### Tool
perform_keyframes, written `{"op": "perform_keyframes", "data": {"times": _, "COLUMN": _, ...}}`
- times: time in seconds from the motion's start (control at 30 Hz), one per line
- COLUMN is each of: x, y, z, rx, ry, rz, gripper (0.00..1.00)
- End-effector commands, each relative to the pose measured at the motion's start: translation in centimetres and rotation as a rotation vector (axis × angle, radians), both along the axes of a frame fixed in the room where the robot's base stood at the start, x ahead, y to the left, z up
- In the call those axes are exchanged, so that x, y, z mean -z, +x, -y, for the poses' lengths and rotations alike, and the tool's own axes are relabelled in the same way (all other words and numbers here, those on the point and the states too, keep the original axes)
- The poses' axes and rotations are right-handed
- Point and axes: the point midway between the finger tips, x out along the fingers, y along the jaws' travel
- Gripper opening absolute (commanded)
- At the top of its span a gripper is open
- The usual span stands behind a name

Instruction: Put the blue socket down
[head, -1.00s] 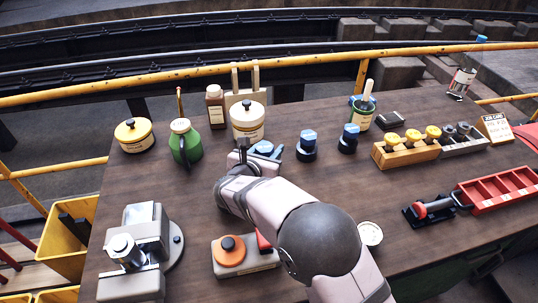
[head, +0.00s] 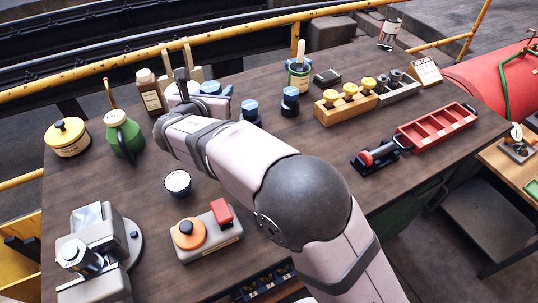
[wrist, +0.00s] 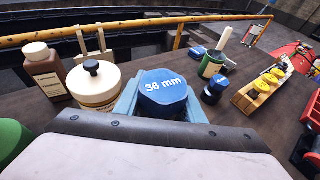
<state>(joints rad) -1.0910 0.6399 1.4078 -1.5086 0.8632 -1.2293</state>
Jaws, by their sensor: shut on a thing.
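My gripper (head: 205,98) is shut on a blue socket (wrist: 163,90), which has "36 mm" on its top face. In the wrist view the socket sits between the blue-grey jaws with its label up. In the head view the held socket (head: 209,88) is partly hidden by my gripper, beside the cream tin. I cannot tell whether it touches the bench. Two other blue-topped sockets (head: 250,109) and (head: 290,100) stand upright on the bench to its right. One of them shows in the wrist view (wrist: 215,89).
A cream tin (wrist: 94,86) and brown bottle (wrist: 46,72) stand close on the left. A green oil can (head: 122,136) is farther left. A green pot with a brush (head: 299,72) and a wooden rack (head: 346,105) stand right.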

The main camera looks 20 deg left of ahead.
Motion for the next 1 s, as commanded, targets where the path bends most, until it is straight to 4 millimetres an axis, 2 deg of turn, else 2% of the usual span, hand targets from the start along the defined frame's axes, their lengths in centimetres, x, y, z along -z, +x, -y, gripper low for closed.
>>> {"op": "perform_keyframes", "data": {"times": 0.03, "x": -1.5, "y": 0.5, "z": 0.6, "rx": 0.012, "ry": 0.008, "rz": 0.005, "gripper": 0.00}}
{"op": "perform_keyframes", "data": {"times": 0.1, "x": -2.9, "y": 1.1, "z": 2.0, "rx": 0.030, "ry": 0.006, "rz": 0.006, "gripper": 0.00}}
{"op": "perform_keyframes", "data": {"times": 0.2, "x": -4.0, "y": 1.5, "z": 4.8, "rx": 0.057, "ry": 0.003, "rz": 0.005, "gripper": 0.00}}
{"op": "perform_keyframes", "data": {"times": 0.27, "x": -4.0, "y": 1.5, "z": 6.5, "rx": 0.072, "ry": 0.000, "rz": 0.005, "gripper": 0.00}}
{"op": "perform_keyframes", "data": {"times": 0.43, "x": -3.0, "y": 0.9, "z": 11.3, "rx": 0.118, "ry": 0.000, "rz": 0.005, "gripper": 0.00}}
{"op": "perform_keyframes", "data": {"times": 0.6, "x": -0.5, "y": -0.5, "z": 14.9, "rx": 0.161, "ry": -0.002, "rz": 0.005, "gripper": 0.00}}
{"op": "perform_keyframes", "data": {"times": 0.83, "x": 2.7, "y": -1.9, "z": 18.3, "rx": 0.218, "ry": 0.000, "rz": 0.009, "gripper": 0.00}}
{"op": "perform_keyframes", "data": {"times": 1.0, "x": 2.3, "y": -1.8, "z": 18.9, "rx": 0.269, "ry": 0.006, "rz": 0.012, "gripper": 0.00}}
